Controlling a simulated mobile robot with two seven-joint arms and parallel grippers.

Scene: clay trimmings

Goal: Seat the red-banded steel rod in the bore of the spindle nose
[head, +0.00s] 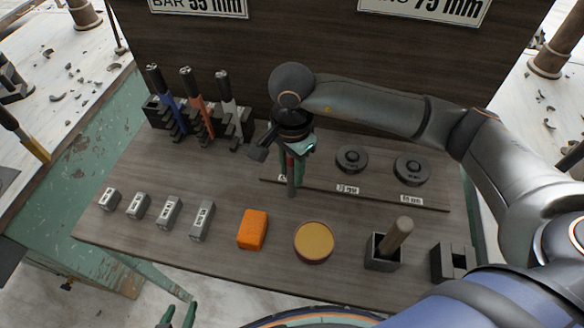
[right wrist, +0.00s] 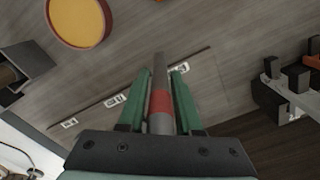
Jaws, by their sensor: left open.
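The red-banded steel rod (head: 292,186) hangs upright below my right gripper (head: 291,170), above the rear board. In the right wrist view the rod (right wrist: 161,103) lies between the green fingers, its red band between them and its grey end past the fingertips. My right gripper is shut on it. Whether the rod's lower end touches the board, I cannot tell. My left gripper (head: 178,316) is open and empty at the bottom edge, in front of the table. I cannot make out the spindle nose's bore; the right gripper hides part of the board.
Two dark discs (head: 352,158) (head: 412,169) sit right of the rod. A rack (head: 160,119) of coloured-handled tools stands back left. Several grey blocks (head: 168,212), an orange block (head: 252,229), a round tin (head: 314,241) and a holder with a wooden peg (head: 396,238) line the front.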

